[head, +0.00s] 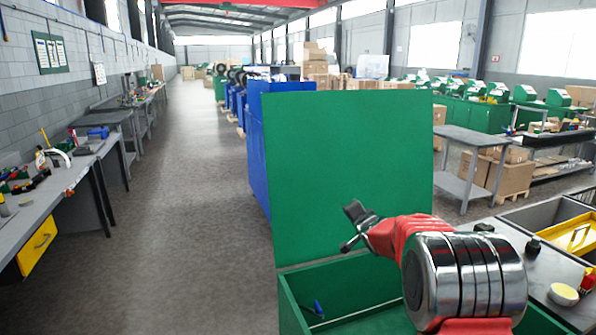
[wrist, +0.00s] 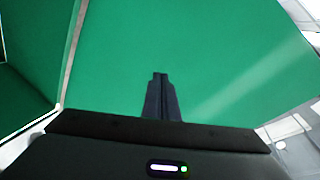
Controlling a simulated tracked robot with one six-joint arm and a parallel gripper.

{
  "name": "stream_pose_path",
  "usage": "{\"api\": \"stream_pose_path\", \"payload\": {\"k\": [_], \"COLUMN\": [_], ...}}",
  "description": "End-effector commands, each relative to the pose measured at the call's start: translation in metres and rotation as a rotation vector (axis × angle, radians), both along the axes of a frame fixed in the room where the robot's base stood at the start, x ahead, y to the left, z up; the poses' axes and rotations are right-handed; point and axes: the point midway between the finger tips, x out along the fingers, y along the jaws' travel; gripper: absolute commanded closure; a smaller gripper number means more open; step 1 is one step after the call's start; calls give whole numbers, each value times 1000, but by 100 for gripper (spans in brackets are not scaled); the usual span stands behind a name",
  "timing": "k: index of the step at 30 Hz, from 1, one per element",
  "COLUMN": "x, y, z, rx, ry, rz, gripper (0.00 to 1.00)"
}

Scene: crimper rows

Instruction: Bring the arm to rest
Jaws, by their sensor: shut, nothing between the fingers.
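My gripper (head: 354,226) is at the end of my red and chrome arm, right of centre in the head view. It is in front of a large upright green panel (head: 345,150) and above an open green box (head: 292,306). In the wrist view my gripper (wrist: 160,76) has its two dark fingers together, with nothing between them. A green surface (wrist: 220,50) fills most of the wrist view behind the fingers. I cannot tell how far the fingertips are from it.
A blue cabinet (head: 257,150) stands behind the green panel. A small blue object (head: 318,309) lies in the green box. A grey-topped bench (head: 545,280) with a yellow tray (head: 580,235) is at the right. The aisle (head: 190,200) on the left is clear, beside a workbench (head: 50,190) with tools.

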Motion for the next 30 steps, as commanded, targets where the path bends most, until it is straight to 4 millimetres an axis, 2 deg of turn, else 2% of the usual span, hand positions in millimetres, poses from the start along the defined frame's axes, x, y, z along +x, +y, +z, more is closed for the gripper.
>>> {"api": "stream_pose_path", "payload": {"k": [6, 8, 12, 20, 30], "x": [-47, -64, -111, -203, -320], "y": [-24, -30, -39, -45, -38], "z": [-36, -43, -52, -56, -51], "rx": [-254, -321, -465, -658, -796], "ry": [182, 236, 365, 567, 749], "rz": [-26, -21, 10, 119, 305], "gripper": [100, 100, 100, 100, 100]}}
